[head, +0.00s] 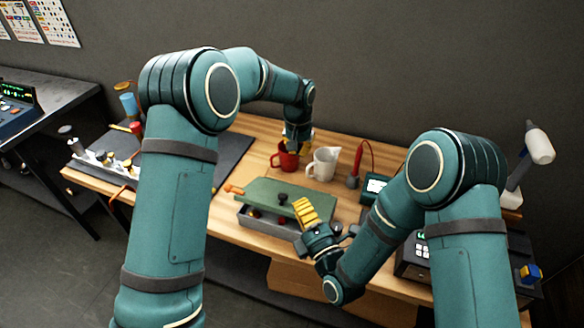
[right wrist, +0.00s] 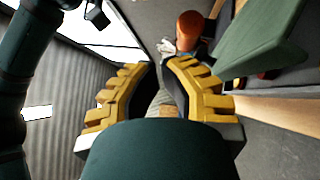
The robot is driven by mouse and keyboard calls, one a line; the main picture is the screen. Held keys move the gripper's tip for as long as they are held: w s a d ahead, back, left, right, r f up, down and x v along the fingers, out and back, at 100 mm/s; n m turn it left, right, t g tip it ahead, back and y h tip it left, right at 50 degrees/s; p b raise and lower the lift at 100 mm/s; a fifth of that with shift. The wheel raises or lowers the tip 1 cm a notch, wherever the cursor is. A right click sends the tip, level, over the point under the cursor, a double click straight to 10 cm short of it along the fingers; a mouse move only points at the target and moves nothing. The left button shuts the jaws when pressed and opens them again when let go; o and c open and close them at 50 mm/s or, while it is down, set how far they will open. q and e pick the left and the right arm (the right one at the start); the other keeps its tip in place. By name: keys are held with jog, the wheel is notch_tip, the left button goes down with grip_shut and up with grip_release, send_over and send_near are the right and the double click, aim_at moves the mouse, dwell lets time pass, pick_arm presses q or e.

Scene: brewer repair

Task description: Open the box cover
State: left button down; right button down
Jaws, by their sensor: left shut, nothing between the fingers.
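The box (head: 258,219) is a grey tray near the table's front edge. Its green cover (head: 262,190) with a dark knob (head: 283,198) lies over it, and part of the dark inside shows along the front below the cover. The cover also shows at the upper right of the right wrist view (right wrist: 262,38). My right gripper (head: 303,207) is at the box's right front; its yellow fingers (right wrist: 160,75) stand apart with nothing between them. My left gripper (head: 299,143) is shut and empty behind the red mug, mostly hidden by its own wrist.
An orange handle (head: 234,190) is at the cover's left end. A dark mat (head: 228,160) lies to the left. A meter (head: 376,186) stands to the right.

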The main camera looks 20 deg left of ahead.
jog(key=x, duration=0.8)
jog(key=shift+w+a+r, duration=0.1)
jog(key=shift+w+r, duration=0.15)
jog(key=shift+w, duration=0.85)
jog(key=shift+w+a+r, duration=0.1)
jog(key=shift+w+r, duration=0.15)
jog(key=shift+w, duration=0.8)
jog(key=shift+d, duration=0.1)
pick_arm(q)
jog(key=c, duration=0.7)
grip_release()
jog(key=shift+c, duration=0.2)
